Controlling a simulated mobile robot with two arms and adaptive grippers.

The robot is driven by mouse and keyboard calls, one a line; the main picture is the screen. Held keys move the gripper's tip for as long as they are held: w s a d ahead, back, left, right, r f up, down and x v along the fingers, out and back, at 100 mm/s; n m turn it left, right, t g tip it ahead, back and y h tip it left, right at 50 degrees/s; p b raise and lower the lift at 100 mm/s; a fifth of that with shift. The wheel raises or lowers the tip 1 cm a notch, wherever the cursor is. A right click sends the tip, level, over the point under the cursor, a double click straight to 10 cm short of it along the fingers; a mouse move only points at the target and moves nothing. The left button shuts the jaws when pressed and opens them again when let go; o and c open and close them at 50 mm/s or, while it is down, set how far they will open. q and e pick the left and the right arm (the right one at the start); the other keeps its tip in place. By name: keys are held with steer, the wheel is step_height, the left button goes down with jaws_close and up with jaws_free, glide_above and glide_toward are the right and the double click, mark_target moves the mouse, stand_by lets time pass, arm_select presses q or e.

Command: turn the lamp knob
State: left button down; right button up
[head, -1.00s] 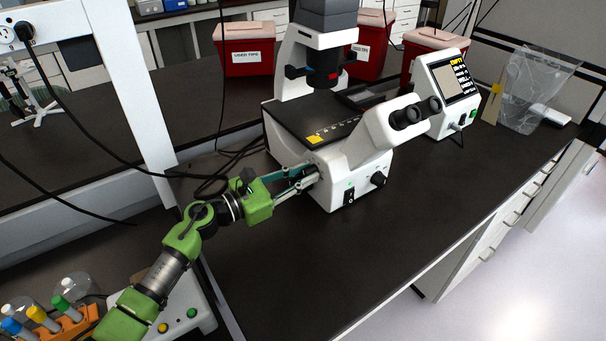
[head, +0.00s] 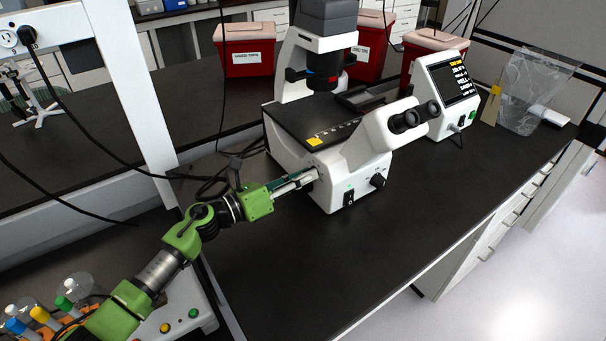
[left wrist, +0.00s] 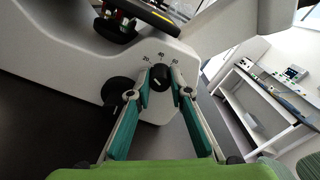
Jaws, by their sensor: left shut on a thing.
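The white microscope (head: 340,165) stands on the dark bench in the head view. In the left wrist view, the black lamp knob (left wrist: 160,76) sits on its side panel under a printed scale with 20, 40 and 60. My left gripper (head: 314,174) reaches in from the left to the microscope's side. In the left wrist view its teal-padded fingers (left wrist: 159,84) are on either side of the lamp knob and shut on it. In the head view the fingers hide the knob. My right gripper is not in view.
A larger black knob (left wrist: 118,91) is beside the left finger. A screen unit (head: 449,92) stands right of the microscope. Red bins (head: 250,58) stand behind. Black cables (head: 205,182) lie near my wrist. The bench's front right is clear.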

arm_select(q)
steer(key=shift+n+p, duration=1.55)
steer(key=shift+n, duration=3.25)
steer(key=c, duration=1.8)
jaws_free()
steer(key=shift+c, duration=0.2)
steer(key=v, duration=1.2)
